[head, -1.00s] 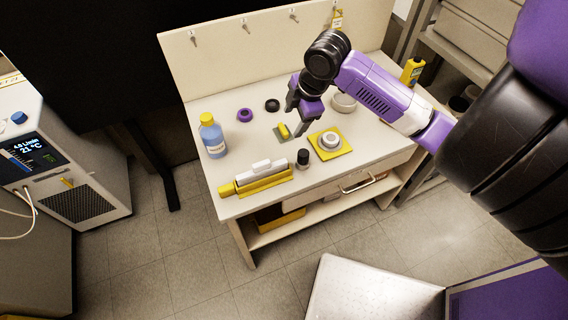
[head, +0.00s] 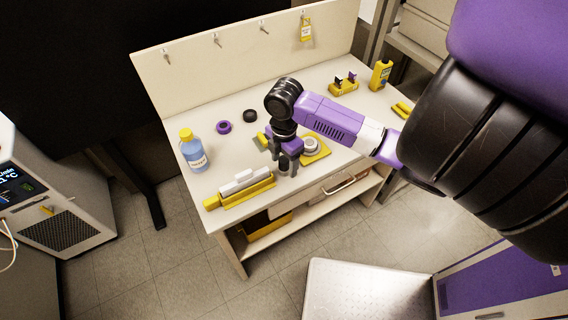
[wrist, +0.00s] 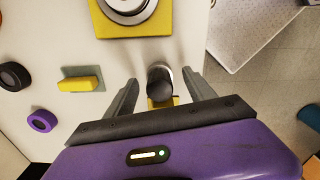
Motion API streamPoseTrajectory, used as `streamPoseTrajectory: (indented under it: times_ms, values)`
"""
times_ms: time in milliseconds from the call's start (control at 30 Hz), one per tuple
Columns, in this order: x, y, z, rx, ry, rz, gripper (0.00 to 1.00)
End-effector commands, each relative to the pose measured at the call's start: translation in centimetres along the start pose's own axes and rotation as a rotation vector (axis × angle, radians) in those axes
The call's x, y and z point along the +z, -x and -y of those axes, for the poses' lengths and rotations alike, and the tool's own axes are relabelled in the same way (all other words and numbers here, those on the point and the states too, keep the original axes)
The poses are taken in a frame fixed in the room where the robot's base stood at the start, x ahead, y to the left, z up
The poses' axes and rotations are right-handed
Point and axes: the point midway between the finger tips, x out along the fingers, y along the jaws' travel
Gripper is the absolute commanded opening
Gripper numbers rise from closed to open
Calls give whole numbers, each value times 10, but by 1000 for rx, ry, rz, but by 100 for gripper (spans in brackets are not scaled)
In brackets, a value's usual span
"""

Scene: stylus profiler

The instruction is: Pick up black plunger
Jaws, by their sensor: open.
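The black plunger (head: 284,163), a small upright dark cylinder, stands near the front of the white bench. In the wrist view the plunger (wrist: 160,80) shows end-on from above, between my two fingers. My gripper (head: 283,170) points down over it and is open. In the wrist view my gripper (wrist: 160,90) has one finger on each side of the plunger, with a visible gap on both sides. The fingers partly cover the plunger in the head view.
A yellow holder (head: 232,198) with a white bar is at the front left. A blue bottle (head: 194,153), purple ring (head: 224,127), black ring (head: 250,116) and yellow block (wrist: 78,84) stand left.

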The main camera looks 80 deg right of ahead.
Motion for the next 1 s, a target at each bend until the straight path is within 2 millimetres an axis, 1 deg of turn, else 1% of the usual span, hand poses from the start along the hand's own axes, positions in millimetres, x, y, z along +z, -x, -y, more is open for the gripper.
streamPoseTrajectory:
  times_ms: [100,267,300,467,600,633,1000]
  values:
    - [0,-5,0,0,0,1,63]
    - [0,-6,0,1,1,1,63]
    - [0,-6,0,1,0,1,61]
    - [0,-5,0,1,0,1,30]
    - [0,-5,0,1,0,1,2]
    - [0,-5,0,1,0,1,0]
    - [0,-3,0,2,0,1,0]
